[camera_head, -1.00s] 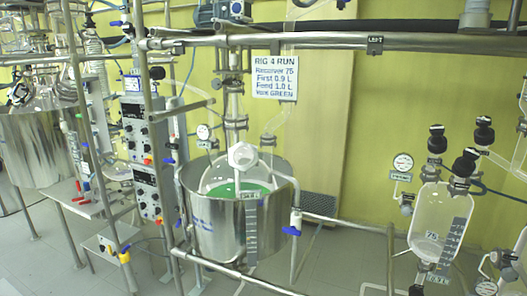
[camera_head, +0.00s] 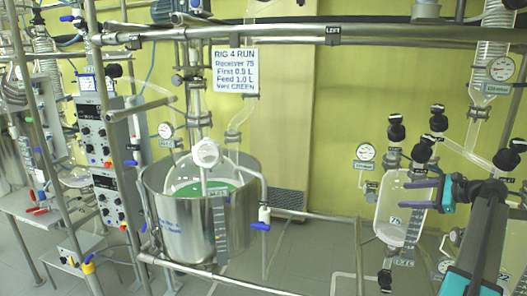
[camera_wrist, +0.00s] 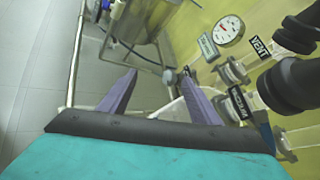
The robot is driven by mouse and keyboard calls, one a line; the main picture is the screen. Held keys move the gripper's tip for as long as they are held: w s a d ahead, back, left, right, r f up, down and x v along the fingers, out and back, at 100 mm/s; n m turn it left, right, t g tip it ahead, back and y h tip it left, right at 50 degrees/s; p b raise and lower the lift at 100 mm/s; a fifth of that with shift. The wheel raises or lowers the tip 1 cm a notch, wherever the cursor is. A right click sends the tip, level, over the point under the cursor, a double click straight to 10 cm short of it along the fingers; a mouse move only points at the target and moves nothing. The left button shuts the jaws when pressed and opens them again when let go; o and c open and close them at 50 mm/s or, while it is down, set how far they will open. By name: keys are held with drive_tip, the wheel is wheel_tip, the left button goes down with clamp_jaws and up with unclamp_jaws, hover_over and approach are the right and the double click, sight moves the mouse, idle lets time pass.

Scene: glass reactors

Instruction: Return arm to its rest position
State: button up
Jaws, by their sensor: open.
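My gripper (camera_head: 409,195) shows at the right of the head view, on the teal and black arm that rises from the lower right. Its purple fingers point left, in front of the glass receiver marked 75 (camera_head: 388,225) in the picture. In the wrist view my gripper (camera_wrist: 157,92) has its two purple fingers spread wide, with nothing between them. I cannot tell from the head view how far the fingers are from the receiver.
A steel vessel (camera_head: 185,228) with green contents stands at centre. Black valve knobs (camera_wrist: 290,85) labelled VENT and VACUUM and a gauge (camera_wrist: 229,29) are close to my gripper's right. Horizontal rails (camera_head: 290,36) cross above. Grey floor (camera_head: 310,262) is open in front.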

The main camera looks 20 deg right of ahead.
drive_tip(key=w+a+f+n+g+y+b, duration=0.15)
drive_tip(key=w+a+f, duration=0.25)
drive_tip(key=a+f, duration=0.65)
drive_tip(key=w+a+f+n+g, duration=0.35)
drive_tip(key=a+f, duration=0.35)
drive_tip(key=f, duration=0.7)
drive_tip(key=s+a+f+n+g+b, duration=0.1)
drive_tip(key=a+f+n+g, duration=0.1)
drive_tip(key=a+f, duration=0.8)
drive_tip(key=s+a+f+n+g+b, duration=0.1)
drive_tip(key=s+a+f+n+g, duration=0.1)
drive_tip(key=a+f, duration=0.8)
drive_tip(key=s+a+f+n+g+h+b, duration=0.2)
drive_tip(key=s+a+f+n+g, duration=0.45)
drive_tip(key=s+a+f, duration=0.9)
drive_tip(key=s+a+f+n+g+h+b, duration=0.1)
drive_tip(key=s+a+f+n+h, duration=0.1)
drive_tip(key=s+f+n, duration=0.3)
drive_tip(key=s+a+f+n+g+h+b, duration=0.1)
drive_tip(key=s+a+f+n, duration=0.4)
drive_tip(key=s, duration=0.7)
drive_tip(key=shift+s+f+h, duration=0.4)
drive_tip(key=shift+f+h, duration=0.25)
drive_tip(key=shift+f, duration=0.05)
drive_tip(key=shift+a, duration=0.15)
